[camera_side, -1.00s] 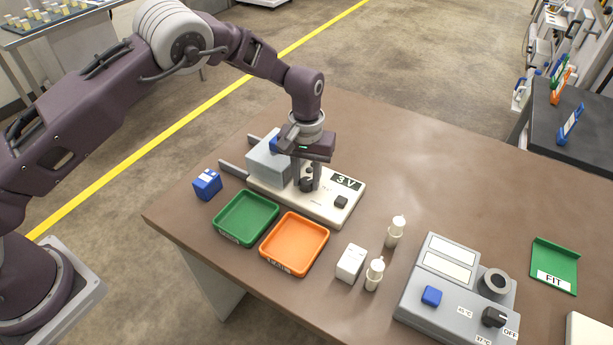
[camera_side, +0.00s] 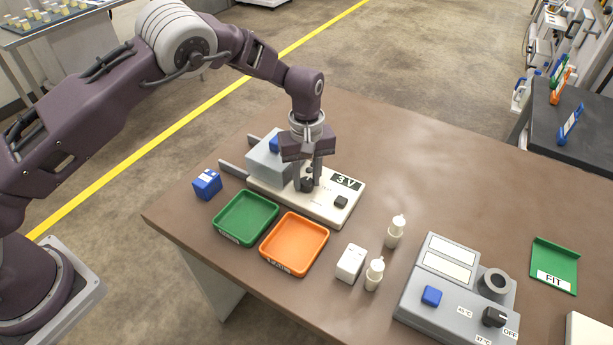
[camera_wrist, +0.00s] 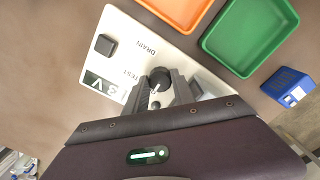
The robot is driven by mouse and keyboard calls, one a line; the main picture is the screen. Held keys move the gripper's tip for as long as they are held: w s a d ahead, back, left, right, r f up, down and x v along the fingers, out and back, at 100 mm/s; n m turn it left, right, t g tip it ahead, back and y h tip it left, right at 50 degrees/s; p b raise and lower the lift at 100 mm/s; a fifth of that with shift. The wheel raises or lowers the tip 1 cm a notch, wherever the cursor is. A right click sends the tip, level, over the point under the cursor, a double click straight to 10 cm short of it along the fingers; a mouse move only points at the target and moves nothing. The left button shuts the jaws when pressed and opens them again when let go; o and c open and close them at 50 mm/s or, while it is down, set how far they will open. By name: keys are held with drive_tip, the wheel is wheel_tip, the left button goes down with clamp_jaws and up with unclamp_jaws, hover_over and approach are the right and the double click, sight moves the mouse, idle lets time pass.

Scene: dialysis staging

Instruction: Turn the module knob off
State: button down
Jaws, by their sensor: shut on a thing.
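The module is a cream-white flat unit (camera_side: 325,208) with a grey block, a "3 V" display and a small dark square button. Its black round knob (camera_side: 306,185) is between the fingers of my gripper (camera_side: 307,182), which points straight down. In the wrist view the knob (camera_wrist: 160,78) shows between the two fingertips (camera_wrist: 163,90), and my gripper is shut on it. Labels "DRAIN" and "TEST" are readable on the panel (camera_wrist: 125,60). Other labels around the knob are hidden by the fingers, and I cannot tell the setting its pointer shows.
A green tray (camera_side: 219,232) and an orange tray (camera_side: 267,262) lie in front of the module, with a blue box (camera_side: 207,184) at left. A white box (camera_side: 351,263), two white bottles (camera_side: 395,231) and a grey device (camera_side: 420,312) stand to the right. The table behind is clear.

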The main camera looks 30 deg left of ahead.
sight(307, 181)
idle(0.3)
drive_tip(key=c, duration=1.1)
unclamp_jaws()
drive_tip(key=shift+o, duration=0.2)
wheel_tip(307, 181, up, 7)
drive_tip(key=shift+r, duration=0.1)
